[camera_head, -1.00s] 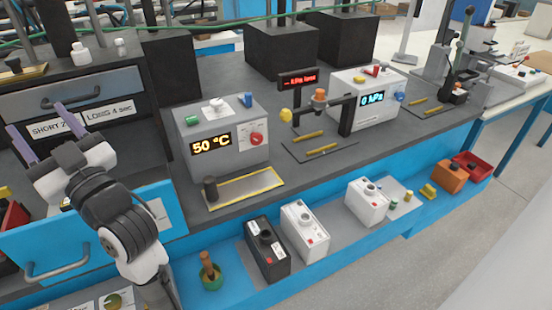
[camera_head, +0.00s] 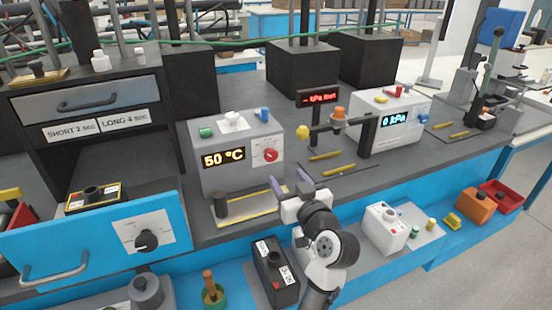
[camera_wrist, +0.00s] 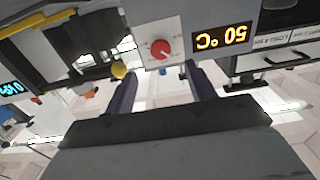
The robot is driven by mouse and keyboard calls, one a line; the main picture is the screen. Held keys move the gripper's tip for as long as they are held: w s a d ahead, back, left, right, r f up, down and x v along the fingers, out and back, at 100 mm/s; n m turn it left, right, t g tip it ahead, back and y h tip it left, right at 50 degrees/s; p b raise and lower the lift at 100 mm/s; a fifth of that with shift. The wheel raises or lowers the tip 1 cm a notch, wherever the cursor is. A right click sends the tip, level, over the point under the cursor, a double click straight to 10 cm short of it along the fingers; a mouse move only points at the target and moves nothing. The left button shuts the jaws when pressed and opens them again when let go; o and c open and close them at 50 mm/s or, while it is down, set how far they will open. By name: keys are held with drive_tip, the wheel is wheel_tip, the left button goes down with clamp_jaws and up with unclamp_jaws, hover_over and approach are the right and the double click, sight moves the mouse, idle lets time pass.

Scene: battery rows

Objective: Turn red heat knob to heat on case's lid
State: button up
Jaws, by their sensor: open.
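The red heat knob (camera_head: 270,155) is on a pale dial plate on the front of the grey heater box (camera_head: 212,180), right of its "50 °C" display (camera_head: 223,157). In the wrist view the red knob (camera_wrist: 160,49) shows upside down, beyond and between my purple fingers. My gripper (camera_head: 289,181) is open and empty, in front of the box just below and right of the knob; it also shows in the wrist view (camera_wrist: 163,88). The fingers appear apart from the knob. Green, white and blue knobs sit on the box's top. I cannot identify a case lid for certain.
A yellow-edged plate (camera_head: 248,207) with a dark cylinder (camera_head: 221,204) lies before the heater. The pressure box (camera_head: 398,122) reading "0 kPa" stands to the right. A blue drawer (camera_head: 95,240) is open at left. Batteries stand on the lower blue shelf.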

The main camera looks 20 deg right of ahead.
sight(272, 157)
drive_tip(key=w+p, duration=0.2)
drive_tip(key=w, duration=0.6)
drive_tip(key=shift+w+a, duration=0.15)
drive_tip(key=shift+w, duration=0.25)
drive_tip(key=c, duration=1)
drive_tip(key=shift+o, duration=0.2)
drive_tip(key=shift+m, duration=0.3)
drive_tip(key=m, duration=0.4)
drive_tip(key=shift+r+p, duration=0.1)
drive_tip(key=shift+p, duration=0.25)
drive_tip(key=shift+a+m+p, duration=0.1)
drive_tip(key=shift+m+p, duration=0.5)
drive_tip(key=shift+m, duration=1.5)
